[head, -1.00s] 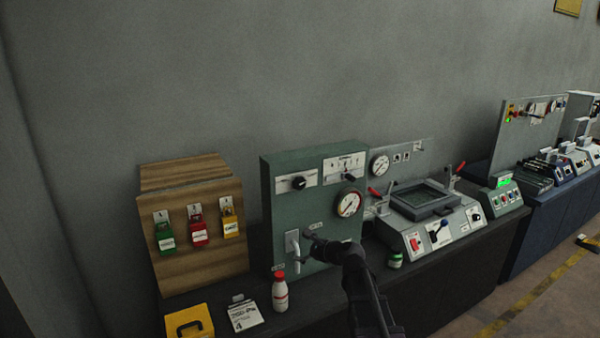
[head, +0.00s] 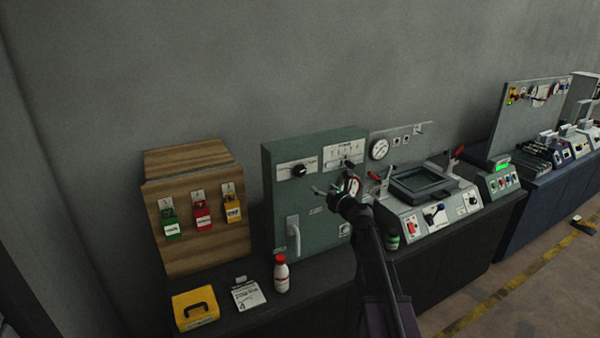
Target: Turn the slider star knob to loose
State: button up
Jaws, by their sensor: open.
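The green panel (head: 312,226) stands on the dark bench. A white slider plate (head: 341,145) with a scale is at its top right. A dark knob shows below this plate at about (head: 349,165), partly hidden by my gripper, and its star shape is too small to make out. My gripper (head: 334,186) is open and empty in front of the panel, just below the slider plate and beside the gauge. I cannot tell whether it touches the knob. A black round knob (head: 299,171) on another white plate is to the left.
A pressure gauge (head: 355,186) is partly hidden behind my gripper. A grey lever handle (head: 293,236) sticks out at the panel's lower left. A white bottle with a red cap (head: 281,275) and a yellow case (head: 195,309) stand in front. A wooden lockout board (head: 200,245) is left.

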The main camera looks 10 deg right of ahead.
aim_at(301, 171)
jog(key=x, duration=1.3)
jog(key=shift+w+a, duration=0.15)
jog(key=shift+w, duration=0.2)
jog(key=c, duration=1)
jog(key=shift+a, duration=0.1)
jog(key=shift+c, duration=0.3)
